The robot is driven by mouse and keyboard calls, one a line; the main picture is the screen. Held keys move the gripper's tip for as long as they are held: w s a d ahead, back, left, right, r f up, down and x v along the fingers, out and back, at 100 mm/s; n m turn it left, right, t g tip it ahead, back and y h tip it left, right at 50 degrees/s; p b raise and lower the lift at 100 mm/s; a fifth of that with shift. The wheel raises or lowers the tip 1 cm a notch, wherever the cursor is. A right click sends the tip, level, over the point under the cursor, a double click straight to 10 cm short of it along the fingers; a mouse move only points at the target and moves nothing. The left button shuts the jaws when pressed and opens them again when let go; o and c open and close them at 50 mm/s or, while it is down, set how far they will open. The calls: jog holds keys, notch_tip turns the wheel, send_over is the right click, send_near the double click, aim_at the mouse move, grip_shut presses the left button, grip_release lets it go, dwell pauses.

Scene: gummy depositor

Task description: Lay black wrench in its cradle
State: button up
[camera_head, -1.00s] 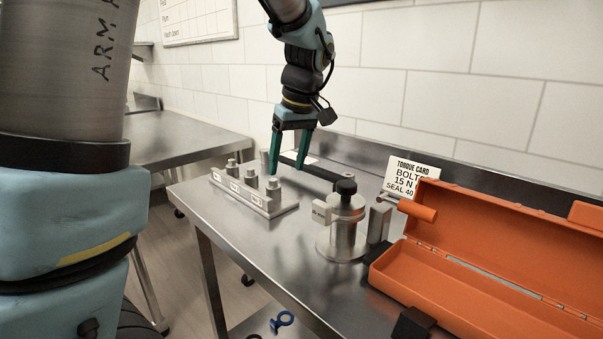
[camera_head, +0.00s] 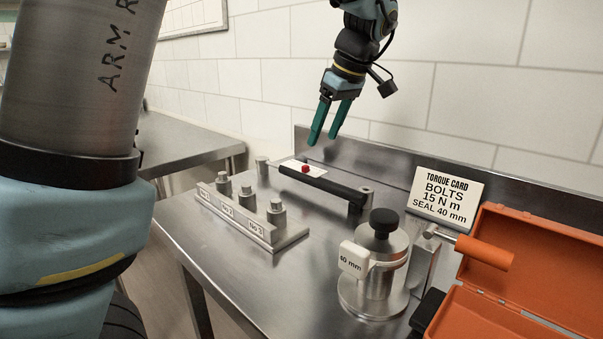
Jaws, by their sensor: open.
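The black wrench (camera_head: 322,184) lies along the back of the steel table, with its long dark handle slanting down to the right. A short metal post (camera_head: 262,164) stands by its left end and another metal piece (camera_head: 366,194) is at its right end. I cannot tell whether these are its cradle or whether the wrench is seated in them. My gripper (camera_head: 324,142) is above and behind the wrench. Its green fingers are apart, with nothing between them, pointing down and clear of the wrench.
A numbered block with metal pegs (camera_head: 240,222) is left of centre. A black-knobbed steel cylinder (camera_head: 384,260), an orange-handled tool (camera_head: 485,251) and an open orange case (camera_head: 540,244) are at right.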

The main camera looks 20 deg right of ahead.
send_over(309, 169)
jog(key=s+d, duration=0.1)
jog(key=s, duration=0.1)
notch_tip(309, 169, down, 5)
jog(key=shift+w+r, duration=0.15)
jog(key=shift+r, duration=0.05)
jog(key=shift+p+x, duration=0.7)
jog(key=shift+x, duration=2.2)
grip_shut()
